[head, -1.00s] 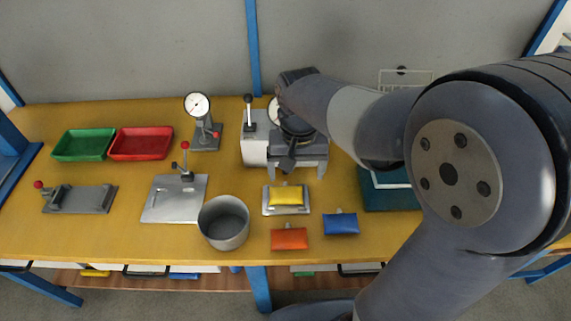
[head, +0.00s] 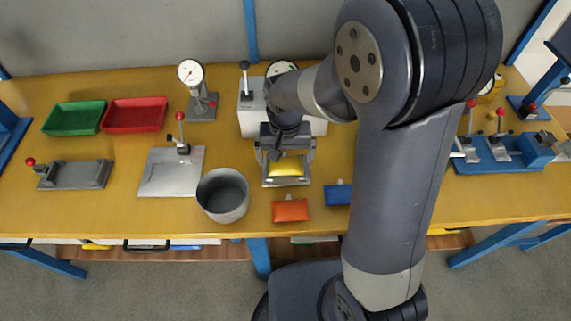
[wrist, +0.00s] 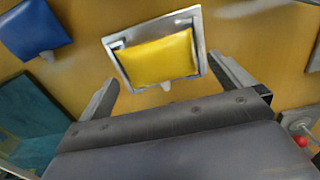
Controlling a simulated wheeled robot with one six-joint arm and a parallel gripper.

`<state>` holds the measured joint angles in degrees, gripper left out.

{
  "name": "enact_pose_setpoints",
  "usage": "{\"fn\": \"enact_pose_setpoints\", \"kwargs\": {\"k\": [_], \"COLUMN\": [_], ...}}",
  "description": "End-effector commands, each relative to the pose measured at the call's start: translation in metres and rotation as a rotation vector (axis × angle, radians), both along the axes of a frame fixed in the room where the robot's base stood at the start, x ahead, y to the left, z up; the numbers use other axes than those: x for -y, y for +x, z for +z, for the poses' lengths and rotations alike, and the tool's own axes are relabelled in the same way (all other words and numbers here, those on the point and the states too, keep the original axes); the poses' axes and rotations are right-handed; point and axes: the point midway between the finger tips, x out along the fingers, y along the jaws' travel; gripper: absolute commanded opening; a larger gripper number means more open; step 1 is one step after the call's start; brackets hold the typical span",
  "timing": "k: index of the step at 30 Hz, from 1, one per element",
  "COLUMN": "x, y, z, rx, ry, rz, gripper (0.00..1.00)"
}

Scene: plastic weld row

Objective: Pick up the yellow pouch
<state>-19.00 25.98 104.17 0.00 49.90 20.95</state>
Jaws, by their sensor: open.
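The yellow pouch (head: 286,167) lies on a small metal plate (head: 286,183) on the workbench. In the wrist view the pouch (wrist: 157,59) sits inside the plate's rim (wrist: 199,40), its small spout towards my gripper. My gripper (head: 285,160) is above the pouch in the head view and hides its upper part. In the wrist view the two fingers of my gripper (wrist: 164,82) stand wide apart, one at each side of the pouch's near end. Nothing is between the fingertips. I cannot tell the exact height above the pouch.
An orange pouch (head: 291,210) and a blue pouch (head: 338,194) lie nearby, in front. A grey pot (head: 222,196) stands to the left. A white machine (head: 252,118) is behind. Red (head: 136,115) and green (head: 74,118) trays are at the back left.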

Motion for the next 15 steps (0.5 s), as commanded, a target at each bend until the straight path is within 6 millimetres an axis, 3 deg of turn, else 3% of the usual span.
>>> {"fn": "enact_pose_setpoints", "kwargs": {"k": [9, 15], "x": [0.0002, 0.0002], "y": [0.0002, 0.0002], "z": [-0.0075, -0.0073], "rx": [0.001, 0.001], "ry": [0.0, 0.0], "rz": [-0.001, -0.001], "gripper": [1.0, 0.84]}}
